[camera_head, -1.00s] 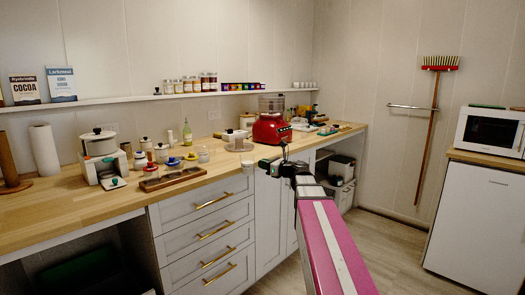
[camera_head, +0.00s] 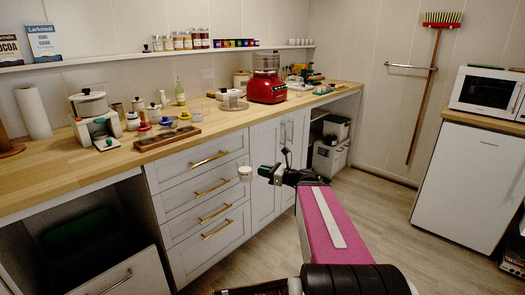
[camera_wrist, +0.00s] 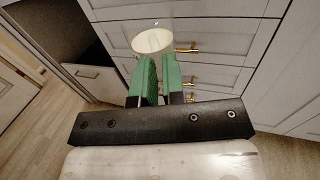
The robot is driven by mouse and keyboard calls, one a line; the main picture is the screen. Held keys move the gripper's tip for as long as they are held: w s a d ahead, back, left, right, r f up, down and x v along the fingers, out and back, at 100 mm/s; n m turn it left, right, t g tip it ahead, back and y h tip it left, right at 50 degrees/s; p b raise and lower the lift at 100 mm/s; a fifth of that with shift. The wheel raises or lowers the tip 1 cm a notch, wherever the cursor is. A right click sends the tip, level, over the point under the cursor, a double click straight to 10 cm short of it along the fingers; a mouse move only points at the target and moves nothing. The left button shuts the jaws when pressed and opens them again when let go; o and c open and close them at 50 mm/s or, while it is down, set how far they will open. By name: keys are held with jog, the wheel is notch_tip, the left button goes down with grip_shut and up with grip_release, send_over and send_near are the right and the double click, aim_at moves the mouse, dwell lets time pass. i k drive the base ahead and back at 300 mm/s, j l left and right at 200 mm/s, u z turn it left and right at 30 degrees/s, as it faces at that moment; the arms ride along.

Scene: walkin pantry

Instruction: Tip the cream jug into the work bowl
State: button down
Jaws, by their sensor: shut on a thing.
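The cream jug (camera_head: 244,172) is a small pale cup in front of the drawers, clear of the counter. My gripper (camera_head: 262,171) is shut on it from the right and holds it roughly upright, below counter height. In the wrist view, the jug's round cream-white top (camera_wrist: 153,40) shows just beyond the green fingers (camera_wrist: 159,78). Its contents and handle are not clear. A low, pale round vessel (camera_head: 231,103) stands on the counter left of the red appliance and may be the work bowl; I cannot tell for sure.
The wooden counter (camera_head: 100,172) runs along the wall above drawers (camera_head: 205,190). A wooden tray (camera_head: 167,139), several small pots and a red food processor (camera_head: 267,88) stand on it. A white fridge (camera_head: 467,170) is at the right. The floor between is free.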

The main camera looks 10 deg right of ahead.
aim_at(265, 65)
jog(key=i+l, duration=0.2)
jog(key=l, duration=0.15)
jog(key=i+l+u, duration=0.1)
jog(key=l, duration=0.25)
jog(key=i+l+u, duration=0.1)
jog(key=l, duration=0.3)
jog(key=i+l, duration=0.25)
jog(key=i+l+u, duration=0.1)
jog(key=l, duration=0.4)
jog(key=l+u, duration=0.2)
jog(key=l, duration=1.2)
jog(key=i, duration=0.1)
